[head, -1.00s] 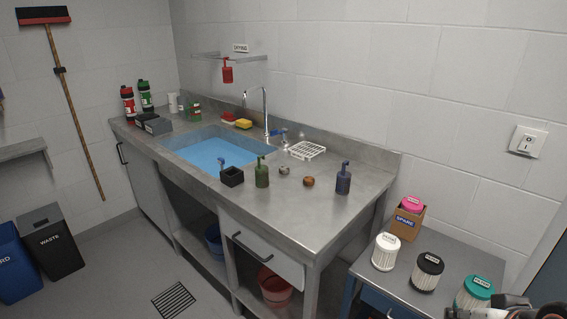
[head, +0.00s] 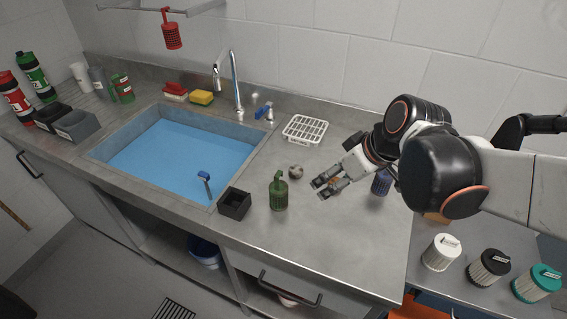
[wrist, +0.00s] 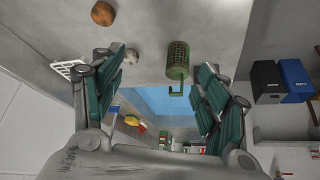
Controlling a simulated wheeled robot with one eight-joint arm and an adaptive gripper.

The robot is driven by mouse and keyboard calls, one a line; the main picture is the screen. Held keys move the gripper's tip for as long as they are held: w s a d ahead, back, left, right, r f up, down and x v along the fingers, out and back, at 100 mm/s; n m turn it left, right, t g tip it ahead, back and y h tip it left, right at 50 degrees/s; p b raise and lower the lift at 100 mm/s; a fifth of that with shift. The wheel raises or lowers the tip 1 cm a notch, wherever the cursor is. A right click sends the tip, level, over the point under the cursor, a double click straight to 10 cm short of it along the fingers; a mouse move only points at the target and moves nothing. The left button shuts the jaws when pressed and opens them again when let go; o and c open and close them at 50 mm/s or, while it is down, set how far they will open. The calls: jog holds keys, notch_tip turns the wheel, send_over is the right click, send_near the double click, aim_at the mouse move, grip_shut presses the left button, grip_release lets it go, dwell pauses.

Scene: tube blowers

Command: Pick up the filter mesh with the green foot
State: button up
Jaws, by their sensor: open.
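A green mesh cylinder with a hooked top (head: 279,192) stands upright on the metal counter, near the front edge and right of the black box. In the wrist view the green mesh cylinder (wrist: 178,60) shows between and beyond my fingers, with its hook pointing down the picture. My gripper (head: 324,187) is open and empty, above the counter to the right of the green cylinder and apart from it. In the wrist view my gripper (wrist: 163,66) has its fingers spread wide. I cannot make out a separate foot on the cylinder.
A small black box (head: 234,203) stands close to its left, with the water-filled sink (head: 165,160) beyond. A round knob-like piece (head: 296,171) lies behind. A dark blue hooked cylinder (head: 382,182) stands partly behind my arm. A white rack (head: 305,130) lies at the back.

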aim_at(271, 188)
jog(key=w+a+f+n+g+y+p, duration=0.25)
jog(key=w+a+n, duration=0.25)
jog(key=a, duration=0.4)
jog(key=shift+t, duration=0.25)
jog(key=b+x, duration=0.4)
jog(key=x, duration=0.8)
jog(key=shift+s+a+f, duration=0.1)
jog(key=shift+s+f, duration=0.05)
jog(key=shift+f, duration=0.25)
jog(key=shift+r, duration=0.1)
jog(key=c, duration=1.2)
